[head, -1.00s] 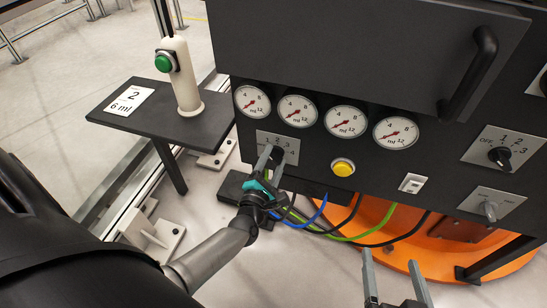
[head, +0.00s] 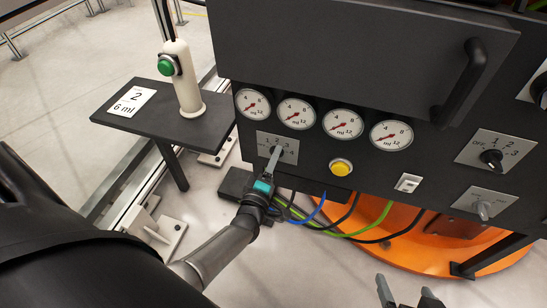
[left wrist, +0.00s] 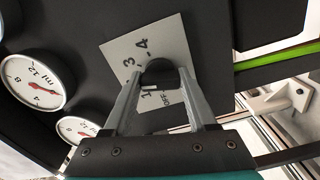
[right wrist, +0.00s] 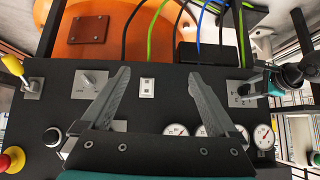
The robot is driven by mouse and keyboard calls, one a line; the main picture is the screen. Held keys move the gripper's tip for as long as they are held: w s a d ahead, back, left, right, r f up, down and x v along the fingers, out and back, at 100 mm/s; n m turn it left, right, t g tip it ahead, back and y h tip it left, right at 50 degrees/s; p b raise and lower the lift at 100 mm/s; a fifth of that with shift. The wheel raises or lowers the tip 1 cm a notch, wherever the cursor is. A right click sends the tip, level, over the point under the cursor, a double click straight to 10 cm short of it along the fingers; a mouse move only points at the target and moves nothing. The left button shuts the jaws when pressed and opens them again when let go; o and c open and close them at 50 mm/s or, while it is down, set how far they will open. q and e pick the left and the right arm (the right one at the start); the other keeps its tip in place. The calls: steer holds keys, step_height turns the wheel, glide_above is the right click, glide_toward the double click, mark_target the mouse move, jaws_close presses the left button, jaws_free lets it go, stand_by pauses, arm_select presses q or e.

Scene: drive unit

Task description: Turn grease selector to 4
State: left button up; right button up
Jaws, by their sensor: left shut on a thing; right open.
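The grease selector is a black knob (left wrist: 159,73) on a pale plate (left wrist: 128,50) marked OFF, 1, 3 and 4 in the left wrist view. In the head view its plate (head: 290,155) sits on the dark panel below the gauges. My left gripper (head: 275,157) is shut on the knob, one finger on each side, and it also shows in the left wrist view (left wrist: 160,92). The fingers hide part of the knob and plate, and I cannot tell which mark the knob points at. My right gripper (head: 408,292) is open and empty, low in front of the panel.
Several round gauges (head: 343,123) line the panel, with a yellow button (head: 340,167) beneath. Another selector (head: 491,157) is at the right. A side shelf (head: 155,125) carries a green button post (head: 184,80) and a "2, 6 ml" card (head: 130,102). Cables hang below.

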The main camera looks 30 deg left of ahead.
arm_select(q)
steer(key=m+p, duration=0.1)
steer(key=m, duration=0.7)
steer(key=m+p, duration=0.1)
steer(key=m, duration=0.2)
steer(key=shift+m, duration=1)
arm_select(e)
steer(key=s+d+g+h, duration=0.1)
steer(key=s+d+g, duration=0.2)
steer(key=s+d, duration=0.1)
steer(key=shift+d+r+m+g+h, duration=0.3)
steer(key=shift+r+h, duration=0.1)
steer(key=shift+s, duration=0.1)
arm_select(q)
steer(key=o, duration=1.4)
steer(key=shift+c, duration=0.2)
steer(key=shift+s, duration=0.15)
